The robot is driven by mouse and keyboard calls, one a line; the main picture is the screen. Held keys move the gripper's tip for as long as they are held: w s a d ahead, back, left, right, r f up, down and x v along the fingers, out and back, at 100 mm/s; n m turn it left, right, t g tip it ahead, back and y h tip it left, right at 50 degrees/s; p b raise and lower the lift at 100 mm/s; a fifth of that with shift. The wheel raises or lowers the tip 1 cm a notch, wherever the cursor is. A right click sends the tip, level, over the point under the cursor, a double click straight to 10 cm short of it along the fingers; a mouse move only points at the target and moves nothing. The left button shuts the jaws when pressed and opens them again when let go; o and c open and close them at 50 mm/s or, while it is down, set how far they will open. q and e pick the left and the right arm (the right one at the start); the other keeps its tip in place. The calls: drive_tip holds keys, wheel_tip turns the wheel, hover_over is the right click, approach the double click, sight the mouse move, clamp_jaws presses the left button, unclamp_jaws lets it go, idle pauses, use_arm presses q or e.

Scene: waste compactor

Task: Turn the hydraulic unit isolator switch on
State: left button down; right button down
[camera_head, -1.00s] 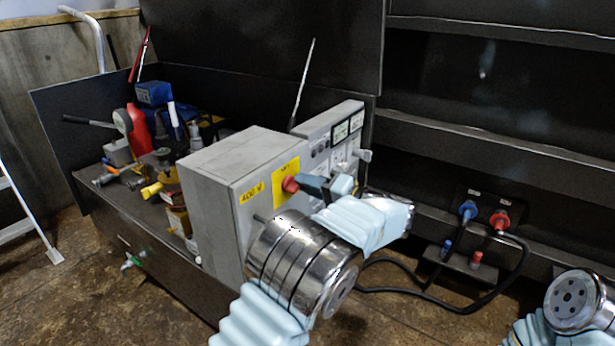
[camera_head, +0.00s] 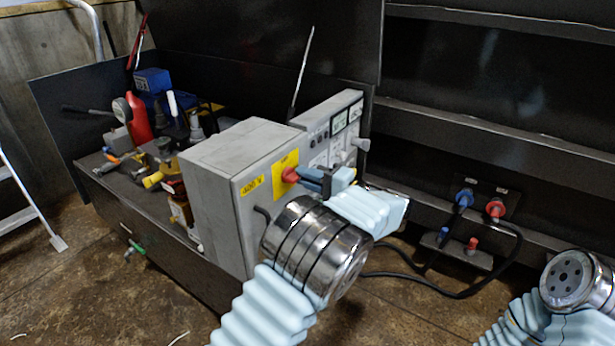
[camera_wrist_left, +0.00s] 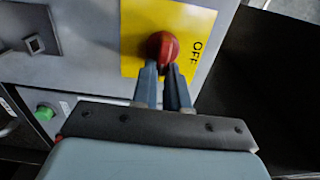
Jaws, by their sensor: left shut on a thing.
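The isolator switch is a red rotary knob (camera_head: 290,174) on a yellow plate (camera_head: 282,161) on the front of a grey cabinet (camera_head: 217,163). In the left wrist view the red knob (camera_wrist_left: 161,47) sits on the yellow plate, with the word OFF printed to its right. My left gripper (camera_head: 301,175) is at the knob. In the left wrist view my left gripper's fingers (camera_wrist_left: 167,72) are close together, shut on the lower part of the knob. My right gripper is out of view; only part of my right arm shows at the lower right in the head view.
A grey panel with gauges (camera_head: 340,126) stands right of the cabinet. Blue and red hose couplings (camera_head: 495,208) with black hoses are further right. Tools and a red bottle (camera_head: 139,122) crowd the bench at left. A green button (camera_wrist_left: 45,112) shows in the wrist view.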

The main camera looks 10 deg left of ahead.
use_arm(q)
drive_tip(key=c, duration=1.1)
unclamp_jaws()
drive_tip(key=shift+c, duration=0.2)
drive_tip(key=b+v, duration=0.1)
drive_tip(key=v, duration=1.3)
drive_tip(key=shift+w+a+f, duration=0.1)
drive_tip(key=shift+a, duration=0.05)
